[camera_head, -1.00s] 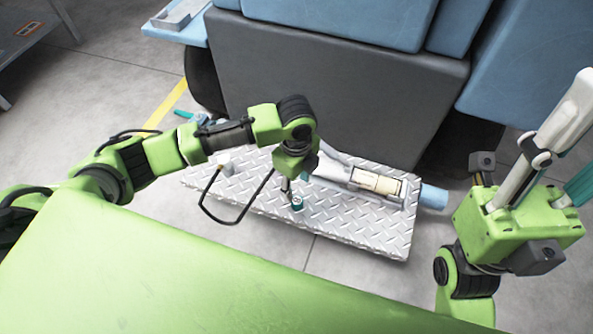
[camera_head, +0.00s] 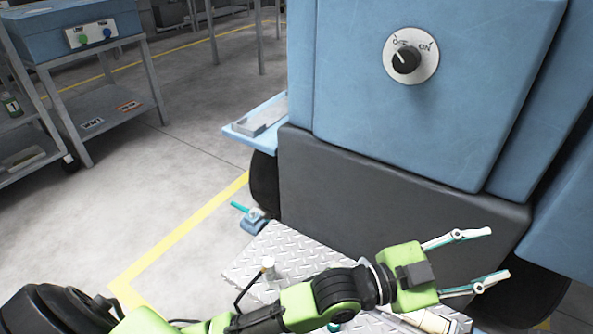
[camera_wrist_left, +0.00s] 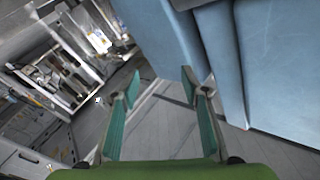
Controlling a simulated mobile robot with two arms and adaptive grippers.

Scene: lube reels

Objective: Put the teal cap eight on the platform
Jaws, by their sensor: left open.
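The diamond-plate platform (camera_head: 283,244) lies on the floor in front of the machine, partly covered by my left arm. A small teal piece (camera_head: 333,327), which looks like the teal cap, shows on it below my left forearm at the bottom edge. Most of it is hidden, and I cannot read a number on it. My left gripper (camera_head: 485,254) is open and empty, pointing right, above the platform's right part and in front of the machine's grey panel. In the left wrist view its teal-padded fingers (camera_wrist_left: 160,82) are apart with nothing between them. My right gripper is out of view.
A blue machine with an OFF/ON knob (camera_head: 405,60) stands close behind the gripper. A white cylinder (camera_head: 267,266) and a pale part (camera_head: 430,320) are on the platform. A blue tool with a teal handle (camera_head: 252,216) lies left of it.

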